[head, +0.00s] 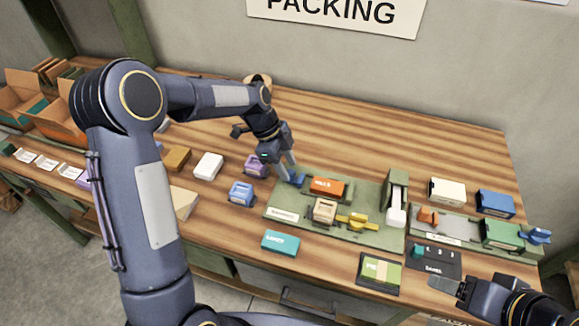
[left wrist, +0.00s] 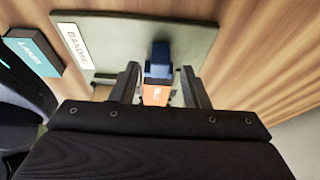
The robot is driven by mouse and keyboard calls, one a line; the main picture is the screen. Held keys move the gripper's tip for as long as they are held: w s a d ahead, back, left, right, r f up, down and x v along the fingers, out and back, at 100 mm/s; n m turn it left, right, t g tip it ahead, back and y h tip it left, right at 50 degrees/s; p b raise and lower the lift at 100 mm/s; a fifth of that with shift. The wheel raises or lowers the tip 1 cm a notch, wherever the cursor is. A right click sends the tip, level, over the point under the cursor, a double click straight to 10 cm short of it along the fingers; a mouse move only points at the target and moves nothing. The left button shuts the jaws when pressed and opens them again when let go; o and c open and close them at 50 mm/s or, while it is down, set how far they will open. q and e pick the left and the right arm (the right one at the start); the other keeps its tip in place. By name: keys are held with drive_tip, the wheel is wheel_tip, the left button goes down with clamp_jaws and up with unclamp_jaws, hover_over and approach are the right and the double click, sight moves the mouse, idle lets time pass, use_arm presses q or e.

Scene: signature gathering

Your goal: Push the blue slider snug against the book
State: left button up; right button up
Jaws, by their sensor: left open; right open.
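The blue slider (head: 297,180) sits at the far left edge of a green board (head: 290,208). The orange block, which looks like the book (head: 328,187), lies just right of it; from here I cannot tell whether they touch. My left gripper (head: 288,172) is open, pointing down at the slider and partly hiding it.
The board also carries a tan block (head: 324,211), a yellow clamp (head: 357,222) and a green post with a white lever (head: 396,205). A blue box (head: 241,194), purple box (head: 256,165) and teal box (head: 280,242) stand nearby. The table behind the board is clear.

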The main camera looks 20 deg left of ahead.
use_arm(q)
drive_tip(key=shift+x, duration=0.95)
drive_tip(key=shift+c, duration=0.4)
clamp_jaws()
